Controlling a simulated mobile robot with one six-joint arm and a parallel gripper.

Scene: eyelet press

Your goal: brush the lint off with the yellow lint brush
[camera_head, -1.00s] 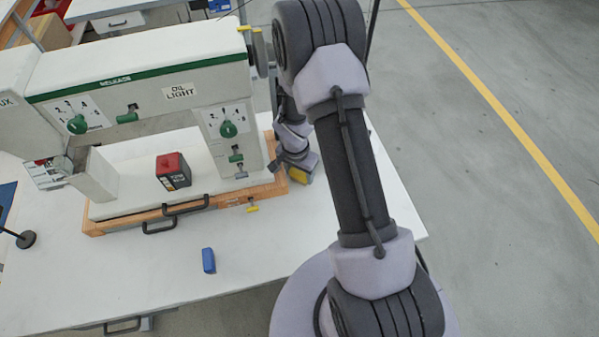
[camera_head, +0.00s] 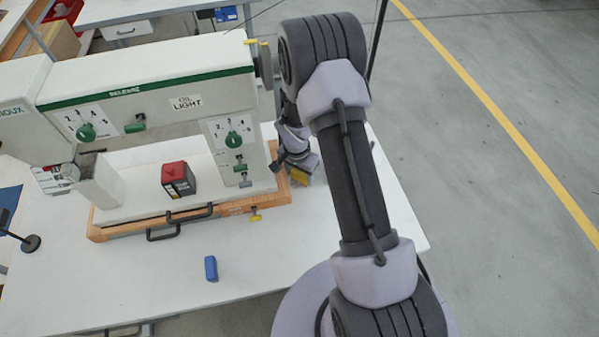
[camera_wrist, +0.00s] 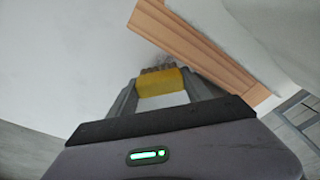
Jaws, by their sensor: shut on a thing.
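My gripper (camera_wrist: 160,94) is shut on the yellow lint brush (camera_wrist: 161,80). In the wrist view the brush sits between the two fingers, with dark bristles at its far end. The bristles are over the white surface, close to the wooden base edge (camera_wrist: 190,45). I cannot tell whether they touch. In the head view the brush (camera_head: 300,177) shows as a small yellow patch at the right end of the press base, partly hidden by my wrist. A greyish patch shows around the bristles; I cannot tell whether it is lint.
The eyelet press (camera_head: 150,92) stands on a wooden base (camera_head: 120,232) on the white table (camera_head: 130,290). A red and black box (camera_head: 178,180) sits on its bed. A blue block (camera_head: 210,268) lies in front. Black handles (camera_head: 163,233) stick out at the front.

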